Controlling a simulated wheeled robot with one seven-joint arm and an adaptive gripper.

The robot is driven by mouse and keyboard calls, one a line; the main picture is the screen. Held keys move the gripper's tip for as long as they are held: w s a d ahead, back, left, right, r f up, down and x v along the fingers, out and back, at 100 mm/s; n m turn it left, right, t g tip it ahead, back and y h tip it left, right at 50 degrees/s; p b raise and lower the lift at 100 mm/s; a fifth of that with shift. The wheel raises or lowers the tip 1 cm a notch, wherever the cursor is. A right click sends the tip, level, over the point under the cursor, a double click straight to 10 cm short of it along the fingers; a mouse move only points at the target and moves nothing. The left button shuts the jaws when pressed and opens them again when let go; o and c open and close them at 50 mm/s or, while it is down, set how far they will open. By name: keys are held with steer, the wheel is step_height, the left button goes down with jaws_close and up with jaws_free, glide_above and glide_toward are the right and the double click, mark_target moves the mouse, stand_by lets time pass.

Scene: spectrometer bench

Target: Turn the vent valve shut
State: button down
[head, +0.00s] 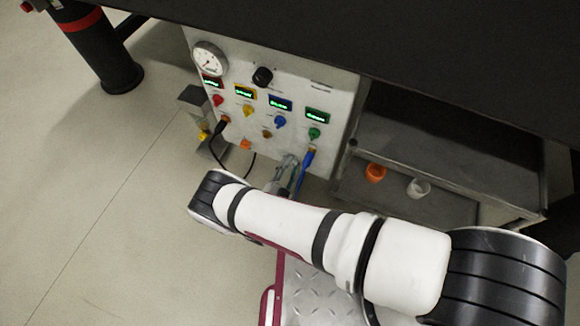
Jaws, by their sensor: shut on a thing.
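The instrument panel (335,95) is a pale upright face under the dark bench top. My gripper (288,161) is at the panel's lower right edge, just left of a blue plug or hose end (308,158). Its grey fingers are shut on a small part at the panel, which looks to be the vent valve. The fingers and arm hide that part, so I cannot tell its angle. An orange part (246,144) shows lower on the panel, left of the gripper.
The panel carries a round gauge (208,60), a black knob (262,77), and several lit displays and coloured knobs. Black cable hangs at left. A shelf (440,160) at right holds an orange cup (375,173) and a whitish cup (418,188).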

steer(key=n, duration=0.7)
steer(key=shift+n, duration=3.9)
steer(key=c, duration=1.2)
jaws_free()
steer(key=shift+c, duration=0.2)
steer(key=shift+a, duration=0.1)
steer(key=v, duration=1.2)
